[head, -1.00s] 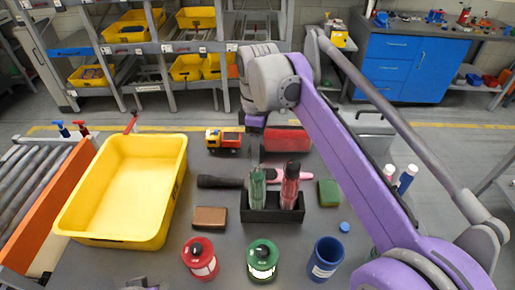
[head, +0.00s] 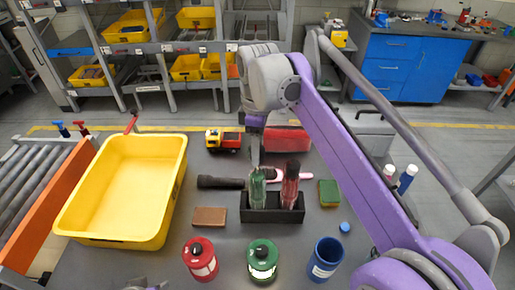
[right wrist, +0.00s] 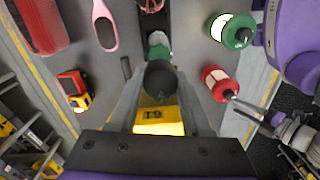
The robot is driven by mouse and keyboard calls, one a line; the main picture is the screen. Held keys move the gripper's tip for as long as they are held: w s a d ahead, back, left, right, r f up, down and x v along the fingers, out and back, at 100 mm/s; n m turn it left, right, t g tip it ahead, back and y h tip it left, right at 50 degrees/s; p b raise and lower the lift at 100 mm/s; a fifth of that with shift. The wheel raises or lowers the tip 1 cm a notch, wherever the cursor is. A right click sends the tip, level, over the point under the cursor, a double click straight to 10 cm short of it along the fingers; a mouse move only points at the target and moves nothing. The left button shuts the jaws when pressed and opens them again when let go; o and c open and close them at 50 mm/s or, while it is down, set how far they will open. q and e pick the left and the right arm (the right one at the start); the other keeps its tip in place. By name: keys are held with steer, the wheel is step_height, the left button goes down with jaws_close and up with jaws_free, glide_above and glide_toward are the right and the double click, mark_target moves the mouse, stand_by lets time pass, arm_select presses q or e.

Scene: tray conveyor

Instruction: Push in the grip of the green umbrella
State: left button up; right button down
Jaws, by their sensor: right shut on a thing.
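The green umbrella (head: 257,190) stands upright in a black holder (head: 273,216), beside a dark red umbrella (head: 290,187). My right gripper (head: 256,167) is directly above the green umbrella, pointing down, with its fingers at the top of it. In the right wrist view, the black round grip (right wrist: 160,78) lies between the fingers, with the green canopy (right wrist: 158,42) beyond it. The right gripper is shut on this grip. How far the grip sticks out is hard to see. A small grey part of my left gripper (head: 142,284) shows at the bottom edge of the head view.
A yellow tray (head: 75,225) stands at left. A red canister (head: 200,262), a green canister (head: 262,264) and a blue cup (head: 325,262) stand in front. A brown block (head: 209,217), a flashlight (head: 220,182), a sponge (head: 329,193) and a toy truck (head: 223,139) lie around the holder.

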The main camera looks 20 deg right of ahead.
mark_target(257, 175)
steer(key=shift+f, duration=0.1)
stand_by(0.4)
step_height(257, 175, down, 6)
steer(key=shift+s+f+b, duration=0.1)
steer(key=shift+f+b, duration=0.1)
steer(key=shift+b, duration=1.05)
arm_select(q)
steer(key=f, duration=0.1)
steer(key=s+f, duration=0.1)
steer(key=f, duration=0.1)
steer(key=shift+s, duration=0.2)
arm_select(e)
steer(key=shift+s+a, duration=0.1)
arm_select(q)
steer(key=shift+w, duration=0.1)
steer(key=shift+w+f, duration=0.1)
arm_select(e)
steer(key=shift+c, duration=1.7)
jaws_free()
steer(key=shift+w, duration=0.2)
steer(key=shift+r, duration=0.1)
